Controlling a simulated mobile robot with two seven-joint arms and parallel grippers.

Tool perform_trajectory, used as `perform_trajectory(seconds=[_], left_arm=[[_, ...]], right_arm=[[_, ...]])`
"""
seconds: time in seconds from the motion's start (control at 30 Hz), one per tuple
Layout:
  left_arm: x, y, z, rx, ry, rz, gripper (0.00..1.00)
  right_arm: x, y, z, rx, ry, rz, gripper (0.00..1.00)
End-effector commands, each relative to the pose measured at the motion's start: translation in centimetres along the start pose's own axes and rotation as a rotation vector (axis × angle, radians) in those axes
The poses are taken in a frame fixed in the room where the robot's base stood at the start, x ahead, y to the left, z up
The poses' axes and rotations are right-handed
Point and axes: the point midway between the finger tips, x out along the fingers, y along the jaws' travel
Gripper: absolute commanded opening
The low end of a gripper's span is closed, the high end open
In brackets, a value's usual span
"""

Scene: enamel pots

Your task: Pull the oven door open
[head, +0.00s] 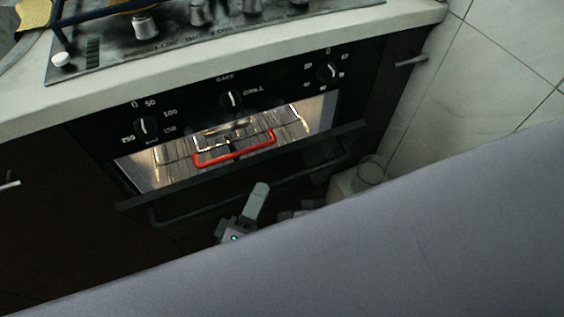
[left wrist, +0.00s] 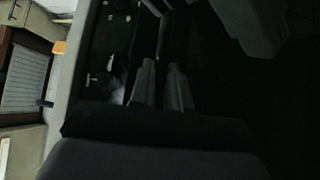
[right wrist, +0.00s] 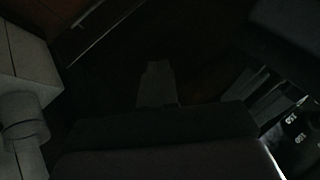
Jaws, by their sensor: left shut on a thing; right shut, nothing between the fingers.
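The oven (head: 232,100) has a black control panel with knobs. Its door (head: 245,167) stands partly open, tilted outward, and the lit inside with a rack shows above the door's top edge. The dark bar handle (head: 180,214) runs along the door's front. My left gripper (head: 259,192) is at the middle of the handle and shut on it; its fingers also show in the left wrist view (left wrist: 161,85). My right gripper (right wrist: 157,82) is shut and empty in the dark right wrist view. In the head view grey parts low beside the left gripper may be it.
A red-handled item (head: 235,151) is inside the oven. A pale countertop (head: 200,72) with a hob is above. A whitish round object (head: 370,172) stands by the tiled wall at right. A large grey surface hides the lower head view.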

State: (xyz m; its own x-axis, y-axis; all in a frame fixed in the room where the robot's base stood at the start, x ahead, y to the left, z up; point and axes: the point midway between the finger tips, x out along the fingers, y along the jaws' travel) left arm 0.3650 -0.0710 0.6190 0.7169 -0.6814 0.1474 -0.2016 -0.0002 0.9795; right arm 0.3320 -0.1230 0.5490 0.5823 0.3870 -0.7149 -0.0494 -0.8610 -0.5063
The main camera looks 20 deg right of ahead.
Motion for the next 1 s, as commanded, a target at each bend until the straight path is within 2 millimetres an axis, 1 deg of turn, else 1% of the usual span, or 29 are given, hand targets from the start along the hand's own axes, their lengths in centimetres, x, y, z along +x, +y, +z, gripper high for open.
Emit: perform_trajectory(seconds=[0.03, 0.17, 0.3, 0.43, 0.53, 0.67, 0.8, 0.9, 1.0], left_arm=[[-0.3, -0.9, 0.1, -0.003, -0.006, -0.023, 0.00], [-0.3, -0.9, 0.1, -0.003, -0.006, -0.023, 0.00], [-0.3, -0.9, 0.1, -0.003, -0.006, -0.023, 0.00], [-0.3, -0.9, 0.0, -0.003, -0.006, -0.023, 0.00], [-0.3, -0.9, 0.0, -0.003, -0.005, -0.023, 0.00], [-0.3, -0.9, 0.0, -0.003, -0.005, -0.023, 0.00], [-0.3, -0.9, 0.0, -0.003, -0.005, -0.023, 0.00], [-0.3, -0.9, 0.0, -0.003, -0.005, -0.023, 0.00], [-0.3, -0.9, 0.0, -0.003, -0.005, -0.023, 0.00]], right_arm=[[0.4, -0.4, 0.0, 0.056, -0.037, 0.000, 0.00], [0.8, -1.1, 0.6, 0.224, -0.147, 0.029, 0.00], [1.0, -1.5, 1.2, 0.393, -0.253, 0.099, 0.00], [0.6, -1.7, 1.4, 0.530, -0.335, 0.194, 0.00], [-0.4, -2.2, 0.8, 0.599, -0.381, 0.271, 0.00], [-2.3, -3.4, -0.5, 0.593, -0.412, 0.327, 0.00], [-4.8, -4.6, -1.8, 0.526, -0.430, 0.372, 0.00], [-6.4, -5.0, -2.7, 0.467, -0.439, 0.407, 0.00], [-7.4, -5.5, -3.8, 0.395, -0.450, 0.428, 0.00]])
